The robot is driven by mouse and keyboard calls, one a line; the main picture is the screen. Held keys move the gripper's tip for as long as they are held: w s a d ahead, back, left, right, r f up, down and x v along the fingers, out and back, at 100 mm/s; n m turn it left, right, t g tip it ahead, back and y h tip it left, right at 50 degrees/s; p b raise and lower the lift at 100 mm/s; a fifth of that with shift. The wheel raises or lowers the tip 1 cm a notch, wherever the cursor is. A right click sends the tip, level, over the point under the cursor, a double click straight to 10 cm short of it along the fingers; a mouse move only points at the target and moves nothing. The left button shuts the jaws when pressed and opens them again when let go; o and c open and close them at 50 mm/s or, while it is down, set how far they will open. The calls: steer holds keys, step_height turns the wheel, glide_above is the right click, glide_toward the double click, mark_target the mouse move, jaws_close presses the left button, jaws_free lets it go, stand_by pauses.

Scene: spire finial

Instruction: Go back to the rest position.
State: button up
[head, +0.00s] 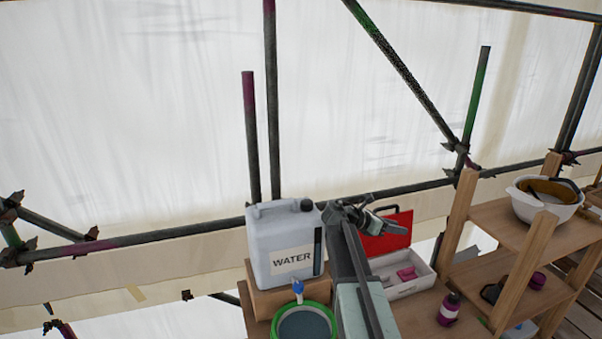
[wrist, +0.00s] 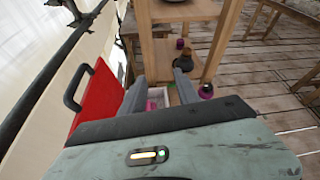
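My gripper (head: 380,213) is raised in front of the red lid of an open box in the head view. In the wrist view its two grey fingers (wrist: 160,88) stand apart, with nothing held between them. My arm reaches up from the bottom middle of the head view, just right of the white water canister (head: 268,240). The fingertips are small in the head view.
A green-rimmed bucket (head: 305,309) stands below the canister's blue tap. The open white box (head: 415,285) with its red lid (head: 390,235) holds pink items. A purple-capped bottle (head: 449,309) stands nearby. Wooden shelves (head: 500,218) at right carry a white bowl (head: 545,204). Scaffold tubes cross behind.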

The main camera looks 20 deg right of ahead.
steer(key=s+a+f+m+y, duration=0.4)
steer(key=s+a+f+m, duration=0.1)
steer(key=a, duration=0.7)
steer(key=s+a+f+m+y+b, duration=0.1)
steer(key=s+a+f+m+y, duration=0.4)
steer(key=a+m, duration=0.3)
steer(key=s+a+f+m+y+b, duration=0.1)
steer(key=s+a+f+m+y, duration=0.3)
steer(key=a, duration=1.2)
step_height(320, 180, down, 3)
steer(key=s+m, duration=0.1)
steer(key=m, duration=0.2)
steer(key=shift+s+y, duration=0.2)
steer(key=shift+y, duration=0.1)
